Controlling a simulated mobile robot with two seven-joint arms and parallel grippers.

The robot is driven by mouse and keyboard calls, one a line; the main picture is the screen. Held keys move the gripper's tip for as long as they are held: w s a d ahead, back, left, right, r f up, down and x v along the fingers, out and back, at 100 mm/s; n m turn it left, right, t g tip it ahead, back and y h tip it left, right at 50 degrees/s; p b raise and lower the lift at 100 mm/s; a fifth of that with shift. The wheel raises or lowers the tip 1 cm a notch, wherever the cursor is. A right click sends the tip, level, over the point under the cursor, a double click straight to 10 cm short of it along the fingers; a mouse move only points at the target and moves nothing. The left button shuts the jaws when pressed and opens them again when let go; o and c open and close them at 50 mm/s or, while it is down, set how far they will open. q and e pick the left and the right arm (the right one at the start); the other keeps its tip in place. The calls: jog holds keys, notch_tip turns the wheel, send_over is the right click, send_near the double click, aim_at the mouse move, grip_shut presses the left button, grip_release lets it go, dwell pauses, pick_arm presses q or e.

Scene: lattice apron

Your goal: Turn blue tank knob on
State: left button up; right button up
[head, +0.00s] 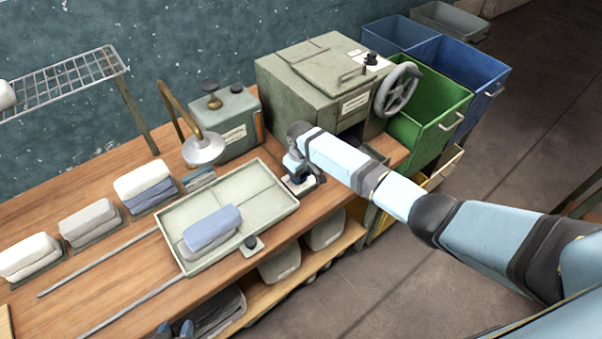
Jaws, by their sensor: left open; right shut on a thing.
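No tank that is plainly blue shows in the head view. A small grey-green tank (233,122) stands on the bench by the wall. It has a dark knob (236,88) on top and a brass fitting with a dark cap (210,88). A bent brass pipe with a grey shower-like head (203,149) stands beside it. My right gripper (303,184) points down at the tray's right end, in front of the tank and apart from its knobs. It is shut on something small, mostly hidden. My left gripper (174,330) is open at the bottom edge, partly cut off.
A pale tray (262,196) holds a blue and a grey folded cloth. Folded cloth stacks (90,221) line the bench. A large grey-green box with a handwheel (396,90) stands right of the tank. Green (428,118) and blue bins stand beyond it.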

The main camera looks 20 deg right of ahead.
jog(key=shift+w+r+m, duration=0.1)
jog(key=shift+m, duration=0.5)
jog(key=o, duration=0.9)
notch_tip(320, 180, up, 14)
jog(key=shift+f+b, duration=0.1)
jog(key=shift+b, duration=0.8)
